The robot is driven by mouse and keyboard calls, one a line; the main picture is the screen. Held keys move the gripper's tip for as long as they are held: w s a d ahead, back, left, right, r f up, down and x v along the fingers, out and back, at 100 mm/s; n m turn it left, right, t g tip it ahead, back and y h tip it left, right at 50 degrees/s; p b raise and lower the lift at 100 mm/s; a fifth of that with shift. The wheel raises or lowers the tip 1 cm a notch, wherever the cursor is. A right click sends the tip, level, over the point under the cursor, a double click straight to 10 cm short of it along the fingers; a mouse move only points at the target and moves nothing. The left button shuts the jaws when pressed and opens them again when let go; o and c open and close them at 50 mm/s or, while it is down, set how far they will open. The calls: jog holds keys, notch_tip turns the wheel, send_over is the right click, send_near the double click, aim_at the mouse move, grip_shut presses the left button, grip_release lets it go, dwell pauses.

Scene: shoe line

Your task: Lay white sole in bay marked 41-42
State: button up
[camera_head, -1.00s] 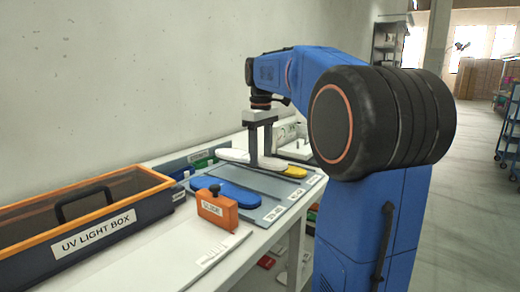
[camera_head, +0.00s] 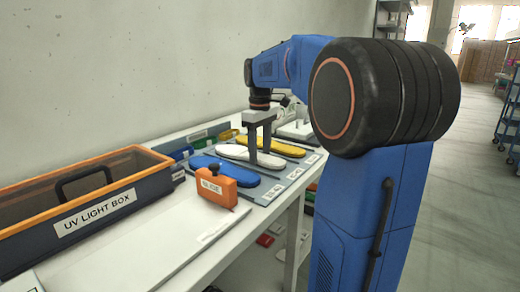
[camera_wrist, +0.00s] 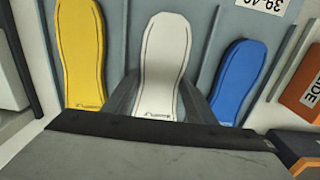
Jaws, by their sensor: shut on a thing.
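The white sole (camera_head: 233,151) lies lengthwise between the blue sole (camera_head: 225,171) and the yellow sole (camera_head: 276,147) on the grey bay board (camera_head: 268,193). My gripper (camera_head: 264,162) points down and is shut across the white sole. The wrist view shows the white sole (camera_wrist: 165,60) between my two fingers, over the middle bay and roughly parallel to its neighbours. It is at or very near the board; I cannot tell if it touches. In the wrist view a label reading 39-40 (camera_wrist: 265,4) shows beyond the blue sole. The middle bay's label is unreadable.
An orange block (camera_head: 216,189) with a label stands in front of the blue sole. The UV light box (camera_head: 92,213) is at the left. Small coloured bins (camera_head: 202,139) line the wall side. The white bench (camera_head: 170,228) is clear at the front.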

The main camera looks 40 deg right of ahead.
jog(key=o, duration=1.3)
notch_tip(320, 180, up, 17)
jog(key=shift+r, duration=0.2)
jog(key=shift+s, duration=0.1)
